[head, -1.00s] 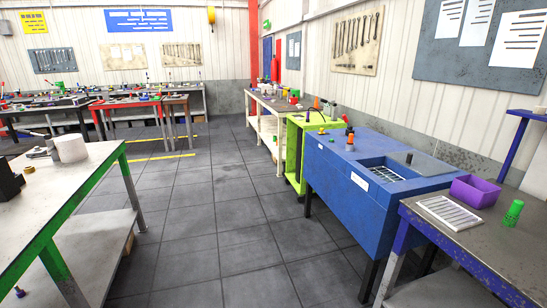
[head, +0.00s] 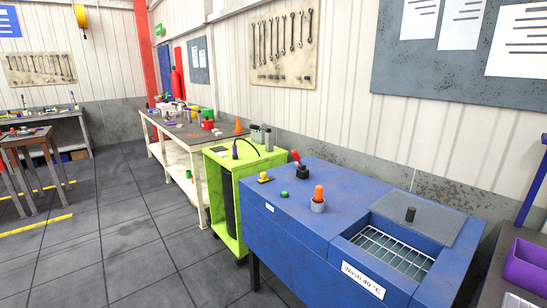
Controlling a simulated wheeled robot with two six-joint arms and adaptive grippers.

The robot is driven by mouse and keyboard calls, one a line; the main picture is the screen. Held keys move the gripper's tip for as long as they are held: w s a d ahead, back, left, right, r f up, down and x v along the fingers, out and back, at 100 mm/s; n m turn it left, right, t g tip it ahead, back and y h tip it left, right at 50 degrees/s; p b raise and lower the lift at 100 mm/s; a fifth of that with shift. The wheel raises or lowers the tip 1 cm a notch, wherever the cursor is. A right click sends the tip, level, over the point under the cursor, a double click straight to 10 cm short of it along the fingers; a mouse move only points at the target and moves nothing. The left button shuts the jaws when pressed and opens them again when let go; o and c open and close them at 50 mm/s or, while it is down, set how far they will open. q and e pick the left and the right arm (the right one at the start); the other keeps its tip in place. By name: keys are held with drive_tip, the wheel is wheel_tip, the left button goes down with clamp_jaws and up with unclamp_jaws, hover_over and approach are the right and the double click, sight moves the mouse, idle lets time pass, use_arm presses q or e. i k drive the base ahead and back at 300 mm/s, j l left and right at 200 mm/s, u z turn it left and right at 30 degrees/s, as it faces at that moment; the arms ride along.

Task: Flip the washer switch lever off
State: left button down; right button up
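The blue washer (head: 300,232) stands at the lower right, with a "Wash 40 °C" label (head: 363,280) on its front. A lever (head: 297,158) with a red knob rises from a small black base on the washer's top, near its back left edge. The lever leans to the left in the picture. I cannot tell from this which switch position it is in. Neither of my grippers is in view.
The washer's top also bears a green button (head: 284,194), a yellow button (head: 264,178), an orange-topped item in a grey cup (head: 318,199) and a wire-rack basin (head: 390,250). A lime-green cart (head: 228,210) stands to its left. The floor (head: 140,235) at left is clear.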

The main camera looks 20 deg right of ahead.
sight(296, 155)
drive_tip(key=i+j+z, duration=0.1)
drive_tip(key=i+z, duration=0.3)
drive_tip(key=i+j+z, duration=0.25)
drive_tip(key=z, duration=0.15)
drive_tip(key=i+j+z, duration=0.75)
